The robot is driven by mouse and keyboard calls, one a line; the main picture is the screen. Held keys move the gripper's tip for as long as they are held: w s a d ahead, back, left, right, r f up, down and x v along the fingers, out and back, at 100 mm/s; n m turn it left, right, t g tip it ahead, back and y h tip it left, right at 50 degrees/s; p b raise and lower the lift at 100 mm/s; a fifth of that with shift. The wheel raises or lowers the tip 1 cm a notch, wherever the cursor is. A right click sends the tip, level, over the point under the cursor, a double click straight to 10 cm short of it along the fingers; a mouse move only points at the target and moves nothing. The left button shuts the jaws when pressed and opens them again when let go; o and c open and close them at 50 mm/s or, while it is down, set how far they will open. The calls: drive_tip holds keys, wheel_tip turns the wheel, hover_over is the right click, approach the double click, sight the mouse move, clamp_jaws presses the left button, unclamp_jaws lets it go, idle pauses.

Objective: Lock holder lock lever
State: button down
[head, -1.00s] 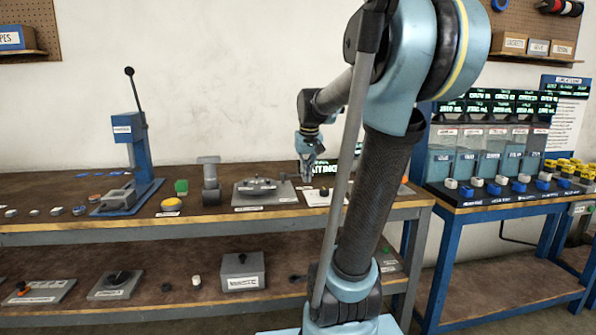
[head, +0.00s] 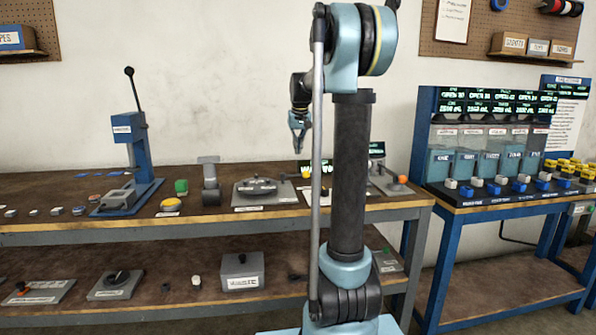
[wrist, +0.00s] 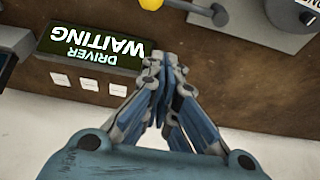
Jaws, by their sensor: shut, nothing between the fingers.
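My gripper (head: 299,150) is raised above the back of the workbench, with its fingers pointing down. It is shut and empty, and its closed fingertips also show in the wrist view (wrist: 163,62). A grey plate with a dark round fixture (head: 258,187) lies on the bench, left of and below my gripper. I cannot tell whether the holder lock lever is on it, and no label reading as that lever is legible. In the wrist view, a grey fixture with a dark knob (wrist: 219,14) shows at the top, apart from the fingers.
A display reading "DRIVER WAITING" (wrist: 92,50) stands near the fingers in the wrist view. A blue lever press (head: 140,160) stands at the left. A grey fixture with an orange ball (head: 400,180) is right of my arm. A dispenser rack (head: 425,150) stands farther right.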

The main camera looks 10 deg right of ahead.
sight(296, 175)
drive_tip(key=x, duration=0.9)
drive_tip(key=shift+w+f, duration=0.1)
drive_tip(key=shift+f, duration=0.4)
drive_tip(key=shift+s+r, duration=0.2)
drive_tip(key=shift+s, duration=0.75)
drive_tip(key=shift+s+r, duration=0.2)
drive_tip(key=shift+s, duration=0.8)
drive_tip(key=shift+s+d, duration=0.1)
drive_tip(key=shift+d, duration=0.1)
